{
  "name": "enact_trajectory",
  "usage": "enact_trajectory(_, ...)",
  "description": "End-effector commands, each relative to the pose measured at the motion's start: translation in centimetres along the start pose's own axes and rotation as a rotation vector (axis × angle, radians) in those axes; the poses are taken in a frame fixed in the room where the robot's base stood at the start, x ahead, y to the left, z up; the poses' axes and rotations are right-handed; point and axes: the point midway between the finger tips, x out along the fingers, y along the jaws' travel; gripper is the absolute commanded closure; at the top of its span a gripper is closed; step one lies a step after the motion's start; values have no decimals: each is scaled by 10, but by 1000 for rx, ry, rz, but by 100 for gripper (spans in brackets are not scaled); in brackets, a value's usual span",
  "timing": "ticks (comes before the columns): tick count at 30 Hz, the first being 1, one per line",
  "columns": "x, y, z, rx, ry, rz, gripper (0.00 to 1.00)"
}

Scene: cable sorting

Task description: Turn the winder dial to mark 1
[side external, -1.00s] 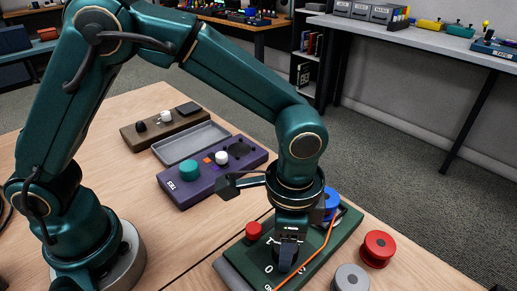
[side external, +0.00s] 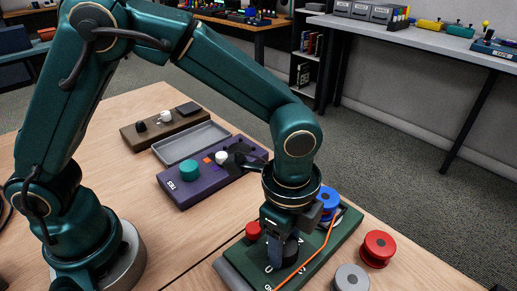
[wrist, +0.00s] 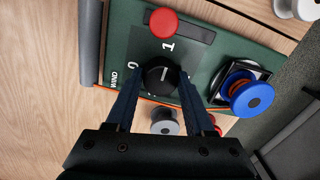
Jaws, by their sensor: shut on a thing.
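The winder panel (side external: 236,268) is a dark green box on the table, with white marks. Its black dial (wrist: 160,75) has a white pointer line, which in the wrist view tilts up and slightly right, roughly towards mark 1 (wrist: 168,46). Mark 0 (wrist: 132,65) is to the dial's left. My gripper (wrist: 161,80) is shut on the dial, one finger on each side. In the side view my gripper (side external: 281,250) points straight down over the panel and hides part of the dial and marks.
A red button (side external: 253,231) and a blue spool (side external: 328,199) sit on the panel beside my gripper. An orange cable (side external: 318,257) crosses it. A red spool (side external: 377,247) and grey spool (side external: 351,279) stand to the right. A purple device (side external: 205,185) lies behind.

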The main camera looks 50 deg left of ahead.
Motion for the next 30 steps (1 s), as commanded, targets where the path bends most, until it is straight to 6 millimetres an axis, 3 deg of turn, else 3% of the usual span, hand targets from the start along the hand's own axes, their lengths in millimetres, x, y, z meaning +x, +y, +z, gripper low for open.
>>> enact_trajectory(9, -1, 0, -1, 0, 3, -1, 100)
enact_trajectory(10, -1, 0, -1, 0, 3, -1, 43)
enact_trajectory(12, -1, 0, -1, 0, 3, -1, 17)
enact_trajectory(23, -3, 0, -1, 0, 2, -2, 17)
enact_trajectory(30, -34, -1, -1, 0, 6, -5, 17)
